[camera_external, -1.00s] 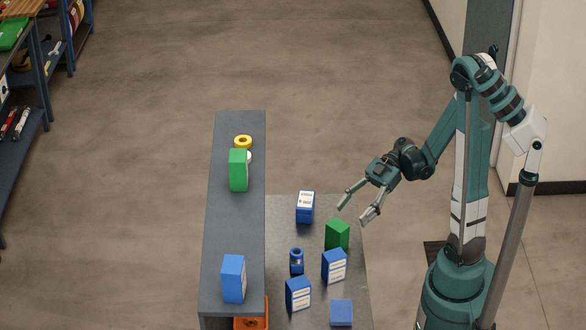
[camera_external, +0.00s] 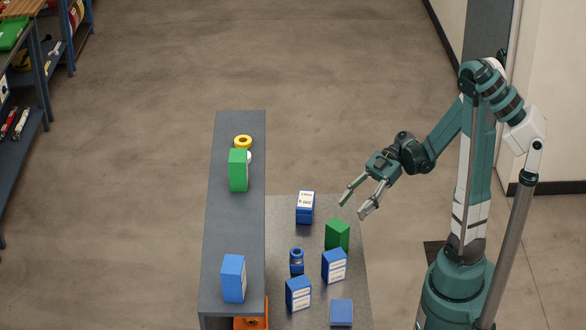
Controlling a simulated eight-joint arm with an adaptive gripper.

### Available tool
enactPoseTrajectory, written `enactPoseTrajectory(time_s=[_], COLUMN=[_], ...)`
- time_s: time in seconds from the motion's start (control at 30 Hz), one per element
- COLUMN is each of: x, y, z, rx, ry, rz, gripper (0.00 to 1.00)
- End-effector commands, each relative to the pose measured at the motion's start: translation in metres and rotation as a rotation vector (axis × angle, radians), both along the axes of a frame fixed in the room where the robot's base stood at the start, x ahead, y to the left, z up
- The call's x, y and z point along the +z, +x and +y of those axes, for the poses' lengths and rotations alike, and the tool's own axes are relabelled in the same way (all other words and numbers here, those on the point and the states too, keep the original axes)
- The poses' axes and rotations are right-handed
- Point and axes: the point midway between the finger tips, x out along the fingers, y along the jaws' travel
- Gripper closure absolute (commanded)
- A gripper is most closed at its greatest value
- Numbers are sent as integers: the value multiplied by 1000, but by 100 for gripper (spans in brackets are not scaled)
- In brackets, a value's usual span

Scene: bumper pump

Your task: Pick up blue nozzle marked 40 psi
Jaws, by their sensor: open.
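A small blue nozzle (camera_external: 297,262) with a ring-shaped top stands upright on the lower grey surface (camera_external: 283,215), among several boxes. Any 40 psi marking on it is too small to read. My gripper (camera_external: 352,207) is open and empty, with its two fingers apart and pointing down to the left. It hangs in the air above and to the right of the nozzle in the picture, near the green box (camera_external: 337,235), touching nothing that I can see.
Blue boxes with white labels stand close by: one behind (camera_external: 305,207), one right of the nozzle (camera_external: 334,266), one in front (camera_external: 298,294). A plain blue box (camera_external: 341,312) is nearest. The raised dark shelf (camera_external: 232,225) on the left holds a green box (camera_external: 238,170), a blue box (camera_external: 233,278) and a yellow ring (camera_external: 243,141).

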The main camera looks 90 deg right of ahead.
Motion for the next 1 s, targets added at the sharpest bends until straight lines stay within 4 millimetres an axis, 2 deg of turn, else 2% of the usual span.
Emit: enactPoseTrajectory(time_s=[0.2,0.63,1.0], x=[35,84,76], y=[0,0,20], z=[1,1,14], rx=[0,0,66], ry=[0,0,-51], rz=[0,0,85], gripper=[55,55,55])
